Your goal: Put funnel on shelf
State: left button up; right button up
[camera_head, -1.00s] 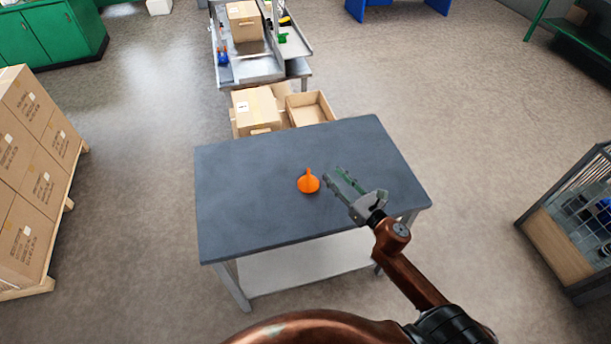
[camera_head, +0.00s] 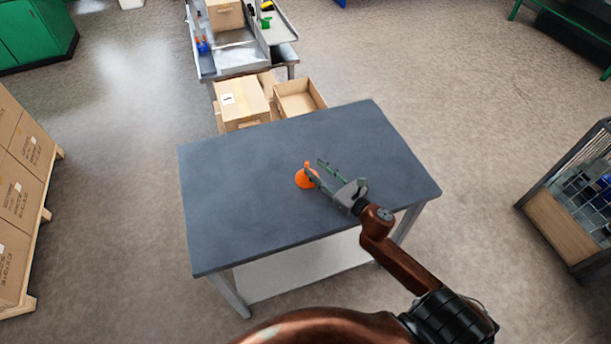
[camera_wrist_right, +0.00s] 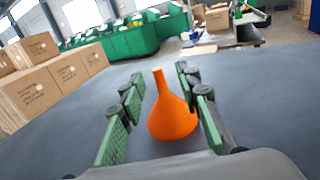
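In the head view one finger overlaps the funnel's right side. In the right wrist view the funnel (camera_wrist_right: 172,118) appears between the two spread fingers (camera_wrist_right: 160,85), nearer the right one; contact cannot be told. A pale lower shelf (camera_head: 300,268) shows under the table, bare where visible. My left gripper is out of view.
Behind the table are a closed carton (camera_head: 243,103), an open box (camera_head: 298,98) and a metal workbench (camera_head: 236,58). Stacked cartons (camera_head: 25,190) stand at left, a wire-sided crate (camera_head: 570,205) at right. The rest of the tabletop is clear.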

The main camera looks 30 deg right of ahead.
aim_at(307, 162)
jog(key=w, duration=0.2)
jog(key=w+a, duration=0.1)
jog(key=w, duration=0.1)
jog(key=shift+w+f, duration=0.1)
jog(key=shift+w, duration=0.2)
jog(key=shift+c, duration=0.7)
grip_shut()
